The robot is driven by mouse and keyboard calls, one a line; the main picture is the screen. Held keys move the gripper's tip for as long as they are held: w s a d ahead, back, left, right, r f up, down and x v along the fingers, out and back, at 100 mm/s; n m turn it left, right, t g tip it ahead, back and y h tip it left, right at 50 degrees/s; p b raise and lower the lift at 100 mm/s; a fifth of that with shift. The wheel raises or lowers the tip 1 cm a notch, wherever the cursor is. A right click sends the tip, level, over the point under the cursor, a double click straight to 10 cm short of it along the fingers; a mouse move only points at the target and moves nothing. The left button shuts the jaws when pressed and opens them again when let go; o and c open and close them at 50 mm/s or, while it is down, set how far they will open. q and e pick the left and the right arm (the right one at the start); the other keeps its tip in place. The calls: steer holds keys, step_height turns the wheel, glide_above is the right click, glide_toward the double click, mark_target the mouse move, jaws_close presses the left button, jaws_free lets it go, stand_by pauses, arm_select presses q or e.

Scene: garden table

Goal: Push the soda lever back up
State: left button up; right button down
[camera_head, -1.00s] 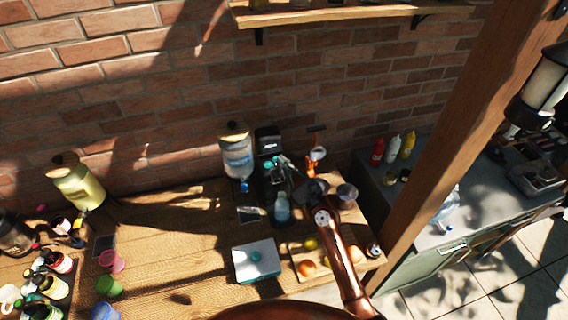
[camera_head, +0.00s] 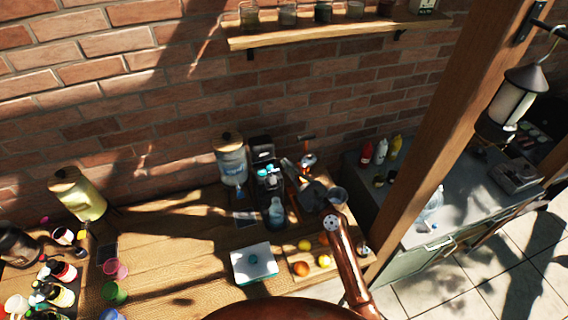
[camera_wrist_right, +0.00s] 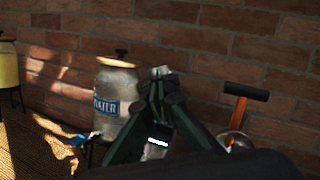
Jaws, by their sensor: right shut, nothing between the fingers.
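The black soda machine (camera_head: 262,150) stands near the brick wall, beside the water dispenser (camera_head: 231,163). In the right wrist view part of the machine, with its small lit label (camera_wrist_right: 157,142), shows behind my fingers. A bluish bottle (camera_head: 276,212) stands at the front of the machine. My right gripper (camera_head: 284,163) is shut and empty, close to the machine's front right; in the right wrist view its fingertips (camera_wrist_right: 160,73) meet in front of the wall. I cannot make out the soda lever or whether the fingers touch it. My left gripper is out of view.
An orange-handled press (camera_head: 306,152) and a metal cup (camera_head: 338,195) stand right of the machine. A white box (camera_head: 253,263) and a board with fruit (camera_head: 318,266) lie in front. Cups and bottles crowd the left. A wooden post (camera_head: 440,130) rises at right.

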steer(key=shift+s+d+r, duration=0.3)
steer(key=shift+d+r, duration=0.1)
steer(key=shift+r, duration=0.1)
